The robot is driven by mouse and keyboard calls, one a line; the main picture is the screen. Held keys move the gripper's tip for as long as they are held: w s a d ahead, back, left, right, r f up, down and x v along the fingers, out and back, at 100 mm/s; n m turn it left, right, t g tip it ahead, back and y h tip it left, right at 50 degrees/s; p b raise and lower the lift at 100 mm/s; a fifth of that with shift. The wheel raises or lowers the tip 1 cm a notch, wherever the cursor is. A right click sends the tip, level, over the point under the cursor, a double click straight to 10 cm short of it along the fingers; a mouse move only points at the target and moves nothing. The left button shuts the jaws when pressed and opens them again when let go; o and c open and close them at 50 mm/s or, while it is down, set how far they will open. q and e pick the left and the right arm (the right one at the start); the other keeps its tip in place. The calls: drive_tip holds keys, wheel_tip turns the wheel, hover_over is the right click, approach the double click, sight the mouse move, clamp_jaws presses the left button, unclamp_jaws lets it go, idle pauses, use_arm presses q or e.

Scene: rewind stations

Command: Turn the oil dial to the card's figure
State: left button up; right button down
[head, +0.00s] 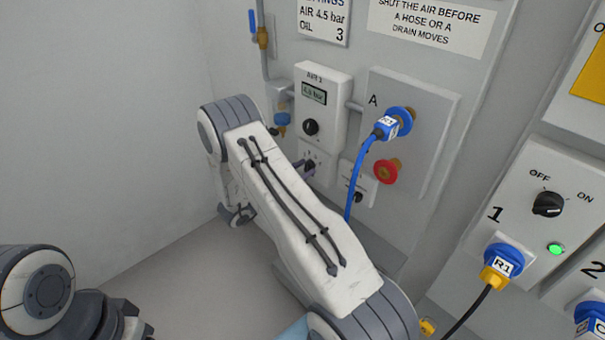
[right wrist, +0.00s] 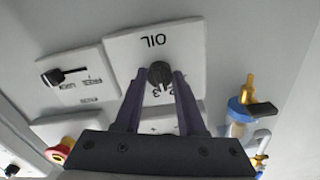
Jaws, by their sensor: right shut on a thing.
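The oil dial (right wrist: 160,74) is a small dark knob on a white plate (right wrist: 186,45) marked OIL, which shows upside down in the right wrist view. My right gripper (right wrist: 159,80) is shut on the knob, one purple finger on each side. In the head view my right arm partly covers the oil plate (head: 318,154), and the gripper (head: 306,167) shows only in part. A figure 3 is partly visible near the fingers; the pointer is unclear. The card (head: 322,20) reads AIR 4.5 bar, OIL 3. My left gripper (head: 120,318) is at the lower left, its jaws unclear.
Above the oil plate is the air regulator (head: 320,105) with a display and black knob. To its right is panel A (head: 428,110) with a blue plugged hose (head: 358,180) and a red knob (head: 386,171). A switch plate (right wrist: 68,78) sits beside the oil plate.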

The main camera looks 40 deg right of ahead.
drive_tip(key=m+b, duration=0.2)
drive_tip(key=m, duration=0.1)
drive_tip(key=shift+f+m+b, duration=0.15)
drive_tip(key=shift+m+b, duration=0.15)
drive_tip(key=shift+b, duration=0.1)
drive_tip(key=shift+m+b, duration=0.5)
drive_tip(key=shift+m, duration=0.2)
drive_tip(key=c, duration=0.5)
unclamp_jaws()
drive_tip(key=shift+a, duration=0.15)
drive_tip(key=a+b, duration=0.1)
drive_tip(key=a, duration=0.9)
drive_tip(key=shift+s, duration=0.45)
